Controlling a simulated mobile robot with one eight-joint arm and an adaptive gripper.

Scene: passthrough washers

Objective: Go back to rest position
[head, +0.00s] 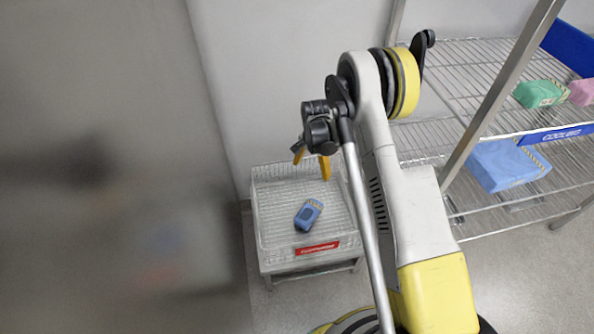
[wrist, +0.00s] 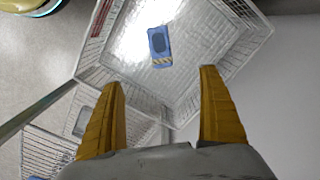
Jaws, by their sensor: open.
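My gripper (head: 312,161) is over the back part of a wire basket (head: 268,240) on a low stand. Its yellow fingers are spread apart with nothing between them; they also show in the wrist view (wrist: 162,110). A small blue pack (head: 308,214) with a dark patch and a striped edge lies on the basket floor. In the wrist view the blue pack (wrist: 160,46) lies beyond the fingertips, apart from them. My arm rises to the right of the basket and hides part of its right side.
A wire shelf rack (head: 480,135) stands at the right, with a blue pack (head: 507,165), a green pack (head: 540,94) and a pink pack (head: 582,92). A grey wall is behind the basket. A blurred reflective panel (head: 110,170) fills the left. Open floor (head: 540,280) shows at lower right.

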